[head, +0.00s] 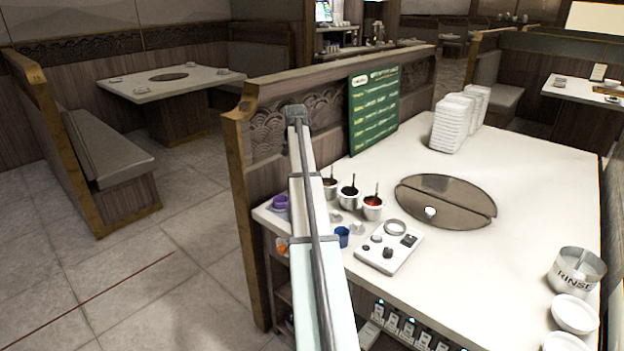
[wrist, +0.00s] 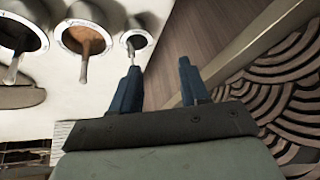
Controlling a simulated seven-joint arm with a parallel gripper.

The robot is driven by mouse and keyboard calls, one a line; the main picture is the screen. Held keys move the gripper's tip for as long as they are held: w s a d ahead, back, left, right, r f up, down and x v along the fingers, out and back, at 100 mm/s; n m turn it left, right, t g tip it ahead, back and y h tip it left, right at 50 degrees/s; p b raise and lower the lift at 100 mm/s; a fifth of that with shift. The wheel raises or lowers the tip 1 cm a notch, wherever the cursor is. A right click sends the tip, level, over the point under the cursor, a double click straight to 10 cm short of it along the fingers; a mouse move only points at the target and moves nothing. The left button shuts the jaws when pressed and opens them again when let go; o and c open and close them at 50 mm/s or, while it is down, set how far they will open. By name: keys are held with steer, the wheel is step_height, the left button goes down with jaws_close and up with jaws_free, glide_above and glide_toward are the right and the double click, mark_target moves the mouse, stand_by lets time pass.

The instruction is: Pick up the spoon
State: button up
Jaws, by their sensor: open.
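My gripper (wrist: 158,64) is open and empty in the wrist view. Its left fingertip appears close to the spoon (wrist: 130,48) in the smallest-looking pot. Two more spoons (wrist: 84,68) (wrist: 13,66) show farther left.
A wooden partition (wrist: 208,42) with a carved panel (wrist: 285,100) is close to the right of my fingers. A green menu board (head: 374,108) stands behind.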

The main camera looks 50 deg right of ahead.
steer(key=s+d+r+m+g, duration=0.2)
steer(key=d+r, duration=0.1)
steer(key=x, duration=0.8)
steer(key=shift+w+d, duration=0.2)
steer(key=shift+s+d+x, duration=0.1)
steer(key=shift+d+x, duration=0.15)
steer(key=shift+x, duration=1)
steer(key=shift+s+d+x, duration=0.15)
steer(key=shift+d+x, duration=0.05)
steer(key=shift+x, duration=1.1)
steer(key=shift+r, duration=0.2)
jaws_close()
